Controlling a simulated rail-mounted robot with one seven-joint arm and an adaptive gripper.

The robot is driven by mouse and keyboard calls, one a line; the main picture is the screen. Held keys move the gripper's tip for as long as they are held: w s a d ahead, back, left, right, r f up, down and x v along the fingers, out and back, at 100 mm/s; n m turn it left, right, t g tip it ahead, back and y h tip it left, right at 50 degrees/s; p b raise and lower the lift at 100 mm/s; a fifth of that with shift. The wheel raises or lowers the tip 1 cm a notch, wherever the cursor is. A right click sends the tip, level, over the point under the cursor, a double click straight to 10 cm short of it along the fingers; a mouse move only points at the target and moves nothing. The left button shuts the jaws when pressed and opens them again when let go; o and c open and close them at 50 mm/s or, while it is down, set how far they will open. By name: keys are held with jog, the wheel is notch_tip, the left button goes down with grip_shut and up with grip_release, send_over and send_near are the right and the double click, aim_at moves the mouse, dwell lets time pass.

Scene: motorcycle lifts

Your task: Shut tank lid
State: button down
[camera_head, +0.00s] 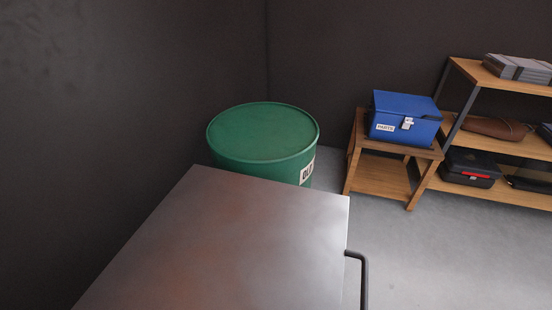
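A large flat dark metal panel (220,250) fills the lower middle, with a black bar handle (360,278) at its right edge. I cannot tell whether this panel is the tank lid or the top of some other unit. No tank opening shows in this view. A green drum (262,132) with a flat green top stands behind the panel, and its white label is partly hidden. The drum's top appears closed. My gripper is not in view.
A blue box (402,120) labelled PARTS sits on a small wooden table (380,178). A wooden shelf (505,147) at the right holds a black case (470,168) and other items. Dark walls close in the left and back. Grey floor (440,255) is clear at the lower right.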

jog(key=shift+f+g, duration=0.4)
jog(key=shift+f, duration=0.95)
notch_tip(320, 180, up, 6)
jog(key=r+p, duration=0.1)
jog(key=p, duration=0.5)
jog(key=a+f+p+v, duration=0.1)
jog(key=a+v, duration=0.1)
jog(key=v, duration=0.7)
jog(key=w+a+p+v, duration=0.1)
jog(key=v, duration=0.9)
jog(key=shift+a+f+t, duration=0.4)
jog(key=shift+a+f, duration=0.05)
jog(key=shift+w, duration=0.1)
